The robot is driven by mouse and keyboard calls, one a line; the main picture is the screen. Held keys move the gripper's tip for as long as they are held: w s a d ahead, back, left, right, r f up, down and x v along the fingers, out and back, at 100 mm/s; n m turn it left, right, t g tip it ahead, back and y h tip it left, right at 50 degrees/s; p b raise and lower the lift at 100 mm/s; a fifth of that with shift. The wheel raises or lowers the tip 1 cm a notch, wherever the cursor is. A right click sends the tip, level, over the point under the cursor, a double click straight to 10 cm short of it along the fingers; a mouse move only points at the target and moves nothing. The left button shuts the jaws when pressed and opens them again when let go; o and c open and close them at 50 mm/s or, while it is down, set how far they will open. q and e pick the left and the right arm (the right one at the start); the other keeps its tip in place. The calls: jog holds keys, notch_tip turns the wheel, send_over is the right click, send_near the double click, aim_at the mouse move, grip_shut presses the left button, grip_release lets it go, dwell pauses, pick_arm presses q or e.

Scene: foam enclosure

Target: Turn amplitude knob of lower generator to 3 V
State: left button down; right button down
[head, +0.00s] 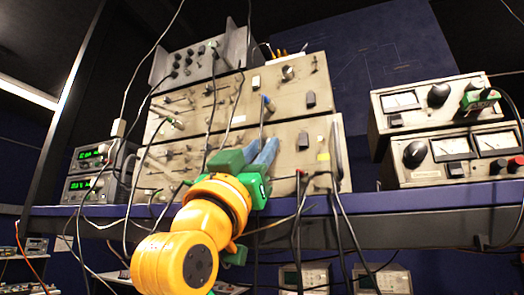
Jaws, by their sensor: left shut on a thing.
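Two beige panel units are stacked on the shelf: an upper one (325,89) and a lower one (317,129), which I take as the lower generator. My left gripper (263,148), with blue fingers and a green body, reaches up from below to the front of the lower unit. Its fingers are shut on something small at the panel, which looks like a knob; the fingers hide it. The knob's scale and pointer cannot be read. My right gripper is not in view.
A blue-edged shelf (402,199) carries everything. Black cables hang in front of the lower unit. Two units with green displays (92,186) stand left, a grey unit (203,63) on top, and two units with meters (430,103) right.

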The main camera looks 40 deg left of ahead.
pick_arm(q)
jog(key=c, duration=0.7)
grip_release()
jog(key=b+v, duration=0.5)
jog(key=v, duration=0.2)
jog(key=shift+s+b, duration=0.1)
jog(key=shift+b, duration=0.25)
